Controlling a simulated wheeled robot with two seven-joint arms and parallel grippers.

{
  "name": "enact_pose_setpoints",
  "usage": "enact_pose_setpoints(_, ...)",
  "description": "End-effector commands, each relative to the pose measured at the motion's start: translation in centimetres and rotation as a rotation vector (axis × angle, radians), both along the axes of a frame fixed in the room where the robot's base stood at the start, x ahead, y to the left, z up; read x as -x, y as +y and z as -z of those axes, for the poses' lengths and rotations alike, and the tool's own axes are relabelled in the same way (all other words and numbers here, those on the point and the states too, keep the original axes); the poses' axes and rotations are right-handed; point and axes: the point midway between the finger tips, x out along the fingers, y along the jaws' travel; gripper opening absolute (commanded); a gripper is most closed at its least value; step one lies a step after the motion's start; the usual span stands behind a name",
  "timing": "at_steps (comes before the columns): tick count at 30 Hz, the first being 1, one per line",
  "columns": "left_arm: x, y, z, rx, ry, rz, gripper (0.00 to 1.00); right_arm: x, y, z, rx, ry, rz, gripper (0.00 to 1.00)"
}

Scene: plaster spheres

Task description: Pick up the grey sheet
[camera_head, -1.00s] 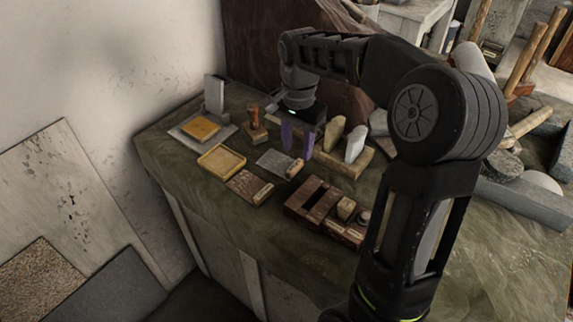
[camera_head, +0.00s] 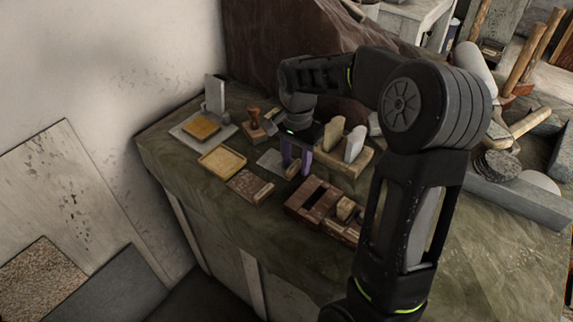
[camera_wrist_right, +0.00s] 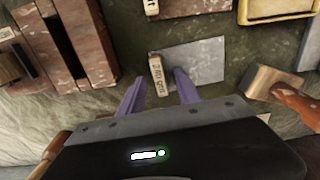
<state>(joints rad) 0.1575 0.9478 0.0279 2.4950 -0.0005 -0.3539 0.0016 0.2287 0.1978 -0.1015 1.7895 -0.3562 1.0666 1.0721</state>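The grey sheet (camera_head: 268,160) lies flat on the green-brown worktop. In the right wrist view the grey sheet (camera_wrist_right: 203,62) shows with a small wooden block (camera_wrist_right: 158,76), marked with writing, along its left end. My right gripper (camera_head: 295,168) is open and empty, with purple fingers pointing down at the block end of the sheet. In the wrist view its fingertips (camera_wrist_right: 159,77) are on either side of the block; I cannot tell whether they touch it. In the head view the gripper hides much of that end. My left gripper is not in view.
A brown sample plate (camera_head: 249,186), a yellow-rimmed tray (camera_head: 222,161) and a dark red slotted block (camera_head: 313,197) lie close by. A wooden-handled stamp (camera_head: 253,121) and a rack with pale stones (camera_head: 354,145) stand behind. The worktop's front strip is clear.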

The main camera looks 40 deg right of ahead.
Motion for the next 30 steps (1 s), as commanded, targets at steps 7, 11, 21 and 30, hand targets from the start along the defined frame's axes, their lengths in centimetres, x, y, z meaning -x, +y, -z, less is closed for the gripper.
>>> enact_pose_setpoints(7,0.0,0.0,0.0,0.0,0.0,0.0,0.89,0.0,0.0,-0.03,0.0,0.0,0.0,0.4)
enact_pose_setpoints(11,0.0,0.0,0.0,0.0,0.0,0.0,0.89,0.0,0.0,-0.04,0.0,0.0,0.0,0.37)
enact_pose_setpoints(21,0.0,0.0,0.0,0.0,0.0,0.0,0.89,0.0,0.0,-0.04,0.0,0.0,-0.001,0.09)
enact_pose_setpoints(30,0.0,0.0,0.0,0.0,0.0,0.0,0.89,0.0,0.0,-0.04,0.0,0.0,0.0,0.0)
